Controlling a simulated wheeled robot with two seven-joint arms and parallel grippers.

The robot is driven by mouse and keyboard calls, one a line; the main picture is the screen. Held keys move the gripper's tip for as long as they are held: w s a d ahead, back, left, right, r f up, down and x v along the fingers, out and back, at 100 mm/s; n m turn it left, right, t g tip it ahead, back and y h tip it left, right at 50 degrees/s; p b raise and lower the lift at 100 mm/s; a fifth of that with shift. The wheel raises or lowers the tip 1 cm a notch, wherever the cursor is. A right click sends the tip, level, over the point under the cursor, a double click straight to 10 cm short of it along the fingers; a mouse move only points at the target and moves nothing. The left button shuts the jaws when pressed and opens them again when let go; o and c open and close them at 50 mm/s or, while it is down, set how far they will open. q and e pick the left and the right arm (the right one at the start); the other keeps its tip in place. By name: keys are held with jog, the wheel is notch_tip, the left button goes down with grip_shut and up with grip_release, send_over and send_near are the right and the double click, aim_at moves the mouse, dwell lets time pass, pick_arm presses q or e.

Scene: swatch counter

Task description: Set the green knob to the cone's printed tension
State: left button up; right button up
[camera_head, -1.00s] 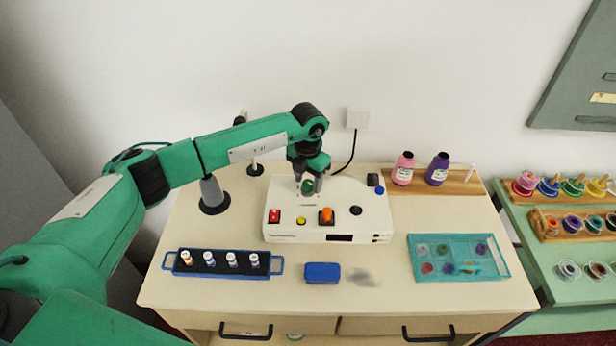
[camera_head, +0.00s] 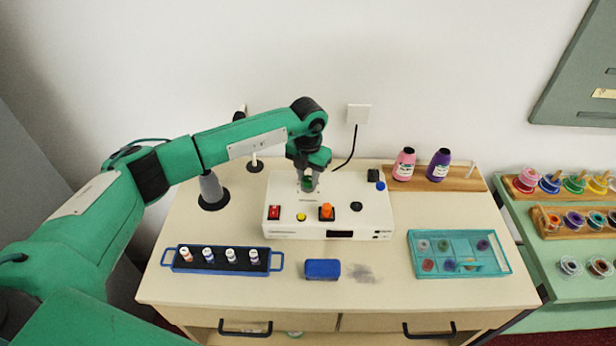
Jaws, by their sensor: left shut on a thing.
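The white machine box (camera_head: 285,213) stands at the middle back of the counter. The green knob (camera_head: 307,184) is on its top near the back. My left gripper (camera_head: 308,187) points down at the knob and is shut on it, hiding part of it. The knob's scale is too small to read. A pink cone (camera_head: 404,165) and a purple cone (camera_head: 439,166) stand upright on a wooden rack at the back right. Their labels are too small to read. My right gripper is not in view.
The box also has a red switch (camera_head: 274,212), a yellow button (camera_head: 301,217) and an orange switch (camera_head: 326,211). A blue tray (camera_head: 277,263) of small spools, a blue block (camera_head: 322,269) and a teal tray (camera_head: 412,257) lie in front. A dark cord runs to the wall socket (camera_head: 359,113).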

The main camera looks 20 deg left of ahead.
pick_arm(q)
jog(key=n+b, duration=0.2)
jog(key=n, duration=0.3)
jog(key=shift+f+b, duration=0.1)
jog(key=shift+b, duration=0.25)
jog(key=shift+n+b, duration=0.7)
jog(key=shift+n, duration=1.8)
jog(key=o, duration=1)
jog(key=shift+c, duration=0.2)
jog(key=shift+r, duration=0.2)
